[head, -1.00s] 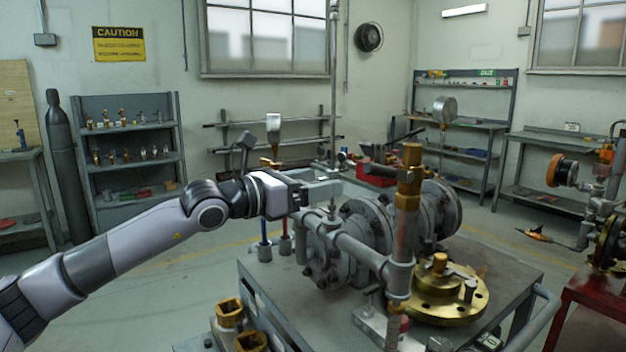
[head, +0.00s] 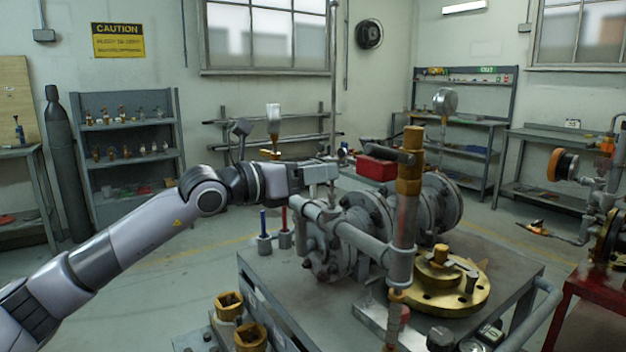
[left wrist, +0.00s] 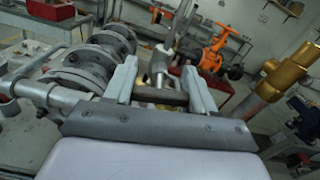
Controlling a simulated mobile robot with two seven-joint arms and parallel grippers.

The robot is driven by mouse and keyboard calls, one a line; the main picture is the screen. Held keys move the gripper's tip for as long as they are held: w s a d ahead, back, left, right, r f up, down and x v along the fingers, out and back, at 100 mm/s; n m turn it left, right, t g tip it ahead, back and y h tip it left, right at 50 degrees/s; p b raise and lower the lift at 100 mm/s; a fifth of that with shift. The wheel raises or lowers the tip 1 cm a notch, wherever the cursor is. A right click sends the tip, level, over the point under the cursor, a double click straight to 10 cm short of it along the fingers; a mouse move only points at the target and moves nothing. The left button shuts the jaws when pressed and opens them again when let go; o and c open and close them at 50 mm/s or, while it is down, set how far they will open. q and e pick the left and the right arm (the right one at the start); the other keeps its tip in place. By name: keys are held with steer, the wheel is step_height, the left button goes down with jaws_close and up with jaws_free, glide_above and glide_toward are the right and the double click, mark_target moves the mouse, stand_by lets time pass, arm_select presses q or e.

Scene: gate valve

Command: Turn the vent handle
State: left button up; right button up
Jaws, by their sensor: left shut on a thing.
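My left gripper (head: 325,172) reaches in from the left above the grey flanged valve body (head: 350,230). In the left wrist view, its two grey fingers (left wrist: 160,72) stand on either side of a dark bar (left wrist: 160,96). I take this bar to be the vent handle; the gripper is shut on it. A short metal cylinder (left wrist: 160,62) stands just beyond the bar. In the head view the gripped part is hidden by the gripper. My right gripper is in neither view.
A brass-topped pipe (head: 409,180) rises right of my gripper. A brass flange (head: 450,300) lies on the table's right side. Brass sockets (head: 229,305) stand at the front. A red box (head: 376,169) is behind. A red stand (head: 590,300) is at right.

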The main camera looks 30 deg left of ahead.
arm_select(q)
steer(key=shift+f+n+b, duration=0.2)
steer(key=shift+n+b, duration=0.4)
steer(key=shift+n, duration=0.8)
steer(key=n, duration=0.3)
steer(key=shift+r+n+b, duration=0.2)
steer(key=shift+n+b, duration=0.1)
steer(key=shift+b, duration=0.05)
steer(key=n, duration=0.2)
steer(key=shift+n+p, duration=0.3)
steer(key=shift+p, duration=0.05)
steer(key=n+p, duration=0.2)
steer(key=n, duration=0.1)
steer(key=shift+r, duration=0.1)
steer(key=shift+n, duration=0.5)
steer(key=shift+n+p, duration=0.7)
steer(key=shift+p, duration=0.1)
steer(key=shift+n, duration=0.3)
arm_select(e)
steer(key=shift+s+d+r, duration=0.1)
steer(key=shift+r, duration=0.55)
